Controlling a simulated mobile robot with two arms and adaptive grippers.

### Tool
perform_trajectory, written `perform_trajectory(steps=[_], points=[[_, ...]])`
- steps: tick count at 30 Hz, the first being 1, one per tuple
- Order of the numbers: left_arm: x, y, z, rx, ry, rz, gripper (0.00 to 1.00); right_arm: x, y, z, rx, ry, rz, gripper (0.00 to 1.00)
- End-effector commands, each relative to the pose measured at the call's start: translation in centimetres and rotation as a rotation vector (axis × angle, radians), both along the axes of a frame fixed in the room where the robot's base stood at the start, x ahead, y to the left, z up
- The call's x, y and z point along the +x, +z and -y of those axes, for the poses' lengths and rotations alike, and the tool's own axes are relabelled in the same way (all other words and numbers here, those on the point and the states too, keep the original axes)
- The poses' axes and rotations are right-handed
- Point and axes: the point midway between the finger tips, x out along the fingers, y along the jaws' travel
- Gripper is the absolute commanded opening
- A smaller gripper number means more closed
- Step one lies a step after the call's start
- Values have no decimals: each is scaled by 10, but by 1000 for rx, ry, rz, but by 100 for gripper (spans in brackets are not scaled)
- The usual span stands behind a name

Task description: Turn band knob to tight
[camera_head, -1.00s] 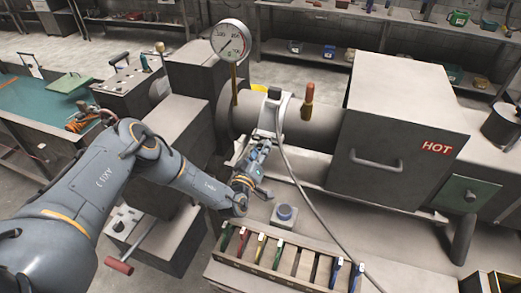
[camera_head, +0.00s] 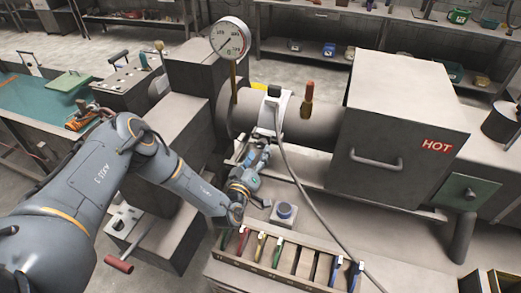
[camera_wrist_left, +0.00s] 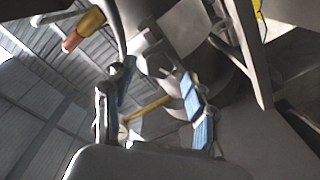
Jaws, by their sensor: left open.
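The band (camera_head: 268,118) is a pale clamp around the grey horizontal tube (camera_head: 318,122). A black block (camera_head: 274,90) sits on top of it, with a grey cable running down. I cannot clearly single out the band knob; the lower front of the band is partly hidden by my left gripper (camera_head: 258,150), which is just in front of it. In the left wrist view my left gripper (camera_wrist_left: 152,102) is open, with blue pads on its fingers. Grey band parts (camera_wrist_left: 152,58) show beyond the fingertips; contact cannot be told. My right gripper is not in view.
A dial gauge (camera_head: 231,38) and an orange-handled fitting (camera_head: 307,93) stand up from the tube. A box marked HOT (camera_head: 395,145) is at the right. A blue button (camera_head: 284,211) and a rack (camera_head: 290,266) of coloured tools lie in front.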

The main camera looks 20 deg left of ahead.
Motion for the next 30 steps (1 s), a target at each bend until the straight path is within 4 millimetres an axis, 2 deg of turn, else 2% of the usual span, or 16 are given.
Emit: perform_trajectory(steps=[3, 9, 19, 21, 23, 26, 30], points=[[-19, 0, -1, -1, -1, -3, 55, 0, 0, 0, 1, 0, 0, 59], [-39, 0, -1, 0, 0, -1, 55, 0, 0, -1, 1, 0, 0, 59], [-42, -1, -1, -2, 1, -2, 55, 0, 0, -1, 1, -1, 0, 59], [-44, -5, 4, -32, -1, -13, 55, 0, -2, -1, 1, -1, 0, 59], [-49, -15, 17, -107, -5, -39, 55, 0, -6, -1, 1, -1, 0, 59], [-65, -41, 57, -358, -6, -126, 55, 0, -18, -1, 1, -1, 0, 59], [-99, -74, 136, -899, 28, -305, 55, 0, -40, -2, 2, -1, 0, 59]])
